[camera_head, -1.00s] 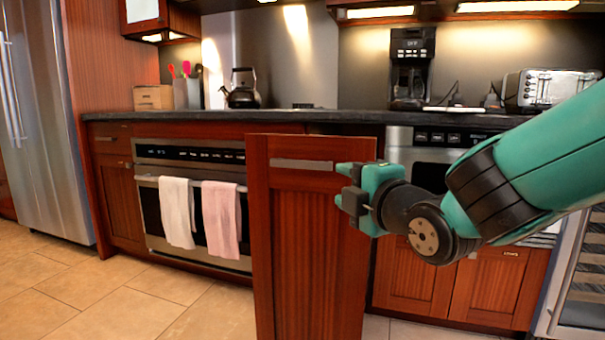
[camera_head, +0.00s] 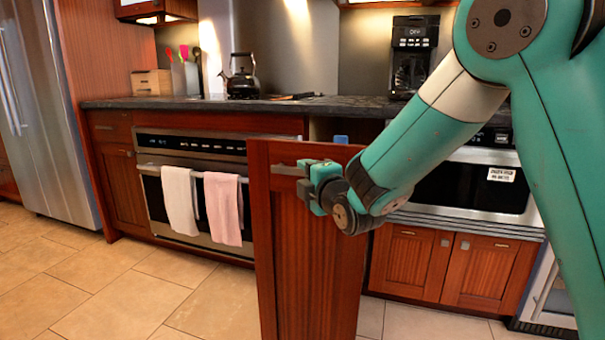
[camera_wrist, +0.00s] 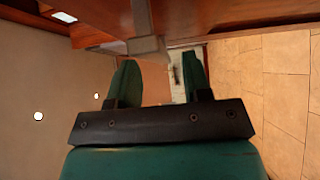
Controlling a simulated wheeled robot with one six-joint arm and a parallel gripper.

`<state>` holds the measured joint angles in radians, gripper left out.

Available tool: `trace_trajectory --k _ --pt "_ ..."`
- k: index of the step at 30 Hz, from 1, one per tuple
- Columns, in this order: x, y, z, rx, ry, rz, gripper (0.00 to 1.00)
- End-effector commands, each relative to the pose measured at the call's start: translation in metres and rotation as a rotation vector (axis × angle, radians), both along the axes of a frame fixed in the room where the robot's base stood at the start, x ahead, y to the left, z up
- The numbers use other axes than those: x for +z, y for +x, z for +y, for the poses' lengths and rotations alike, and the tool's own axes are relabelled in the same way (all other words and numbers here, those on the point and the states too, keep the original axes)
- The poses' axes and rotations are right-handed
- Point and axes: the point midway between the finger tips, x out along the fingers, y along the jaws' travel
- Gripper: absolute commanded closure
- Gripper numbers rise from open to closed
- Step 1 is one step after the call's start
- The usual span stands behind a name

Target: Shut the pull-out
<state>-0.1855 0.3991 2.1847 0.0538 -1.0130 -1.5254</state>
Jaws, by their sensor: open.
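The pull-out (camera_head: 308,260) is a tall reddish-brown wooden front standing out from the cabinet row, left of the microwave. A flat grey bar handle (camera_head: 287,170) runs across its upper part. My gripper (camera_head: 304,181) is at the right end of this handle, in front of the panel. In the wrist view my gripper (camera_wrist: 160,68) is open, with its two green fingers pointing at the grey handle (camera_wrist: 143,20) and the wooden front (camera_wrist: 220,12). I cannot tell whether the fingers touch either. My wrist hides part of the panel's upper right.
An oven (camera_head: 205,190) with a white towel (camera_head: 179,197) and a pink towel (camera_head: 223,208) is left of the pull-out. The microwave (camera_head: 465,180) is to the right, behind my arm. The dark countertop (camera_head: 240,108) runs above. Tiled floor (camera_head: 150,295) is clear at front left.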

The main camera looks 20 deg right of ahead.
Motion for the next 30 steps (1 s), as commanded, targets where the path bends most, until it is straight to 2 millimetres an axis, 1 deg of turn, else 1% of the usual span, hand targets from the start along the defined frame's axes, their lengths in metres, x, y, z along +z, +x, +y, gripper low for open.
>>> trace_trajectory --k 1,3,6,15,16,17,18,20,21,22,30 --pt "-0.001 0.008 0.001 -0.001 0.000 -0.001 0.55" --pt "0.000 0.015 0.002 -0.001 0.000 -0.001 0.55" --pt "0.000 0.022 0.003 0.000 0.000 0.000 0.55" --pt "0.000 0.024 0.004 0.000 0.000 0.001 0.55" --pt "0.000 0.024 0.004 0.000 0.000 0.001 0.58" --pt "0.000 0.024 0.004 0.000 0.000 0.001 0.65" --pt "0.000 0.024 0.004 0.000 0.000 0.001 0.74" --pt "0.000 0.024 0.004 0.000 0.000 0.001 0.88" --pt "0.000 0.024 0.004 0.000 0.000 0.001 0.97" --pt "0.000 0.024 0.004 0.000 0.000 0.001 1.00" --pt "0.000 0.026 0.004 0.002 0.000 0.001 1.00"
